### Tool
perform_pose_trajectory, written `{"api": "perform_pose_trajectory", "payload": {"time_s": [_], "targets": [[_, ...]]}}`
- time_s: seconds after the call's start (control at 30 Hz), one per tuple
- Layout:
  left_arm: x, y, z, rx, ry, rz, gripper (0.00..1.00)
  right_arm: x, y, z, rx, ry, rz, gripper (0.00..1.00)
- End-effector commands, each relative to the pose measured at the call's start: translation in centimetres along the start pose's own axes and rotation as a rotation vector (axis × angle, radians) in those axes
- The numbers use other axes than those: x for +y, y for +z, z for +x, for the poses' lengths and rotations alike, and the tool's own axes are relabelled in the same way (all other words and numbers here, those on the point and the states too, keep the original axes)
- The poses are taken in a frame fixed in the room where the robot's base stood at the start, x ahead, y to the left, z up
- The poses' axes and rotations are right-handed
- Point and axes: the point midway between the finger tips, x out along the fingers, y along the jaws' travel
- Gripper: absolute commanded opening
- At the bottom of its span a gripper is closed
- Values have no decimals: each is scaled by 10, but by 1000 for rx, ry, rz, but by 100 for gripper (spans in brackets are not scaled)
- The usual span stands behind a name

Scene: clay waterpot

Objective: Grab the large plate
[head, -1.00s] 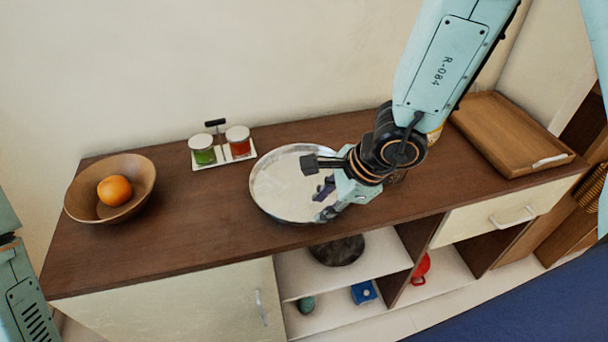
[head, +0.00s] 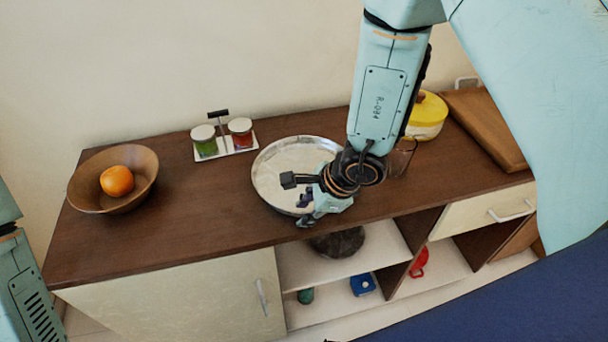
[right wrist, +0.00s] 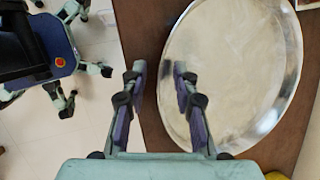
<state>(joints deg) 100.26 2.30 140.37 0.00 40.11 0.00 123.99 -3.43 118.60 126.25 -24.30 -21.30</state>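The large plate (head: 285,165) is round, shiny and silver, and lies flat on the brown cabinet top. It fills much of the right wrist view (right wrist: 235,70). My right gripper (head: 305,208) is at the plate's front-right rim in the head view. In the right wrist view my right gripper (right wrist: 160,75) is open, its two fingers apart with nothing held. The plate's left rim appears between the fingertips there; I cannot tell how far above it they are. My arm hides part of the plate's right side. My left gripper is not in view.
A wooden bowl (head: 88,190) with an orange (head: 117,181) stands left. Two jars on a white holder (head: 228,151) are behind the plate. A glass (head: 401,158), a yellow-lidded container (head: 427,116) and a wooden tray (head: 485,125) stand right. The cabinet's front edge is close.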

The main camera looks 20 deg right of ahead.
Motion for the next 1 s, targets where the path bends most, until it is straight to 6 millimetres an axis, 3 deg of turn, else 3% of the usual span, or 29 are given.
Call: {"api": "perform_pose_trajectory", "payload": {"time_s": [0.33,1.0], "targets": [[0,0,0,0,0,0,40,0,0,0,0,0,0,0],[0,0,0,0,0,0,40,-1,0,-1,-1,-2,0,0]]}}
